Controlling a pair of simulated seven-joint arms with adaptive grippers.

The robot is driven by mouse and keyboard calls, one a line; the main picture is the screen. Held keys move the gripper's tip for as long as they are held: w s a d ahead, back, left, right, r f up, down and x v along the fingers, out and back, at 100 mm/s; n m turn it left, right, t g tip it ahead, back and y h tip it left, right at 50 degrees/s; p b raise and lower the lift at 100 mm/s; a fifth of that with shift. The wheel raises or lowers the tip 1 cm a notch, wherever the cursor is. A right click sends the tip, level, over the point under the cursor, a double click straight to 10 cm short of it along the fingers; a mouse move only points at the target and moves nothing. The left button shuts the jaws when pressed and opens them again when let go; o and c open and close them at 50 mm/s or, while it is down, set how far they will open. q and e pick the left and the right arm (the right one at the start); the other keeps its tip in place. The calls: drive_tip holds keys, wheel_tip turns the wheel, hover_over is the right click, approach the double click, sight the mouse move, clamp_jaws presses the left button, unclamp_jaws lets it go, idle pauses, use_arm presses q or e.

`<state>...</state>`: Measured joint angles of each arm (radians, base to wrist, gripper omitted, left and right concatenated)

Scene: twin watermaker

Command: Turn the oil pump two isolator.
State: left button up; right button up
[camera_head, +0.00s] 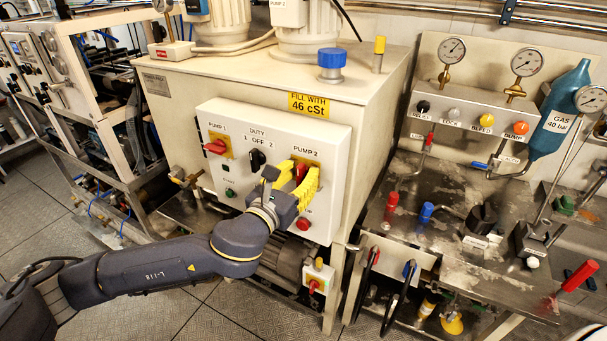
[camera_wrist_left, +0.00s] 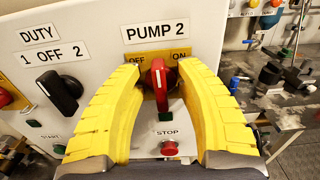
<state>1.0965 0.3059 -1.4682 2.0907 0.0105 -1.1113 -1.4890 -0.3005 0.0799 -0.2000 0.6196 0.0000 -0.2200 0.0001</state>
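The pump two isolator is a red rotary handle on a yellow plate (camera_wrist_left: 178,56) marked OFF and ON, below the PUMP 2 label. In the left wrist view the red handle (camera_wrist_left: 159,86) stands roughly upright. My left gripper (camera_head: 298,172) has yellow ribbed fingers and is at this isolator on the white control box (camera_head: 228,131). In the left wrist view its fingertips (camera_wrist_left: 160,68) stand on either side of the handle, with gaps visible, so the gripper looks open around it. In the head view the fingers hide part of the handle. My right gripper is not in view.
The red PUMP 1 isolator (camera_head: 216,146) and black DUTY selector (camera_head: 256,160) sit left of the gripper. A red STOP button (camera_wrist_left: 169,148) lies just below the handle. A bench with valves and gauges (camera_head: 440,190) stands to the right.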

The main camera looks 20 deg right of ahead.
use_arm(q)
drive_tip(key=shift+o, duration=0.3)
clamp_jaws()
idle(0.3)
drive_tip(key=n, duration=0.5)
drive_tip(key=shift+w+a, duration=0.15)
drive_tip(key=n, duration=0.4)
drive_tip(key=shift+f, duration=0.15)
drive_tip(key=n, duration=0.5)
drive_tip(key=shift+w+a+f, duration=0.1)
drive_tip(key=shift+f+n, duration=0.15)
drive_tip(key=shift+n, duration=1.75)
